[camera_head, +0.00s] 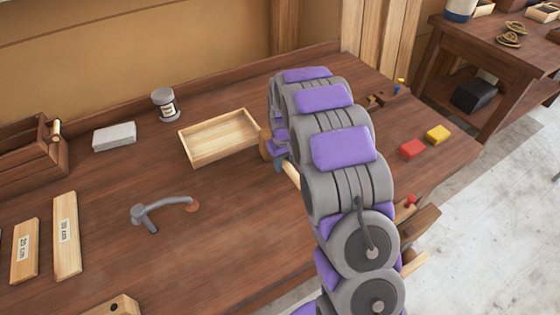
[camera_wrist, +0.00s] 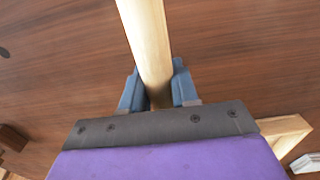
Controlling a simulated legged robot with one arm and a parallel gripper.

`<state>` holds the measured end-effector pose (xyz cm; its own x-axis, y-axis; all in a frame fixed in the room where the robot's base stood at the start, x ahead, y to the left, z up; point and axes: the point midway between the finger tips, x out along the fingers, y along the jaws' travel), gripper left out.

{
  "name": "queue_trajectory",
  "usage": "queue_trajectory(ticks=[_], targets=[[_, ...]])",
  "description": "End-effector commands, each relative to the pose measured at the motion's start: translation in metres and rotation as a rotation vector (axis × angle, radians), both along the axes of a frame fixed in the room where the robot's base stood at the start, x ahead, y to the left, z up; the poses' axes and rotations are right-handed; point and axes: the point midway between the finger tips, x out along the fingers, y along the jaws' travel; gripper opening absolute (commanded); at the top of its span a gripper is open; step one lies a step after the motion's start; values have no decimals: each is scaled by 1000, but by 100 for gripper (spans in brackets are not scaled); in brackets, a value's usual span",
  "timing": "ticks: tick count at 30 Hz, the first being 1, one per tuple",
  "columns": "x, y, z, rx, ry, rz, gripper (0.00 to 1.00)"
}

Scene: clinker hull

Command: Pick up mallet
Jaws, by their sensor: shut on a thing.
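In the head view only a bit of the gripper (camera_head: 279,166) shows beside my arm. Whether the mallet touches the bench or hangs clear of it, I cannot tell.
The wooden tray (camera_head: 190,155) lies just left of the mallet. The middle front of the bench is clear.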

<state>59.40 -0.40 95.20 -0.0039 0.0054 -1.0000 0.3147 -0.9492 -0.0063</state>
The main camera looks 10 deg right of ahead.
Motion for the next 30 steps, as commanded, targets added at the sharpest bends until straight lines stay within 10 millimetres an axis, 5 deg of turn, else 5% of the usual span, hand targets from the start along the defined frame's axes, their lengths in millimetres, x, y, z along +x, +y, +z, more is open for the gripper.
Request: queue_trajectory(ticks=[8,14,30], targets=[[0,3,32,-3,-4,1,0],[-23,-6,33,-1,-3,1,0],[-121,-36,42,-1,1,0,0]])
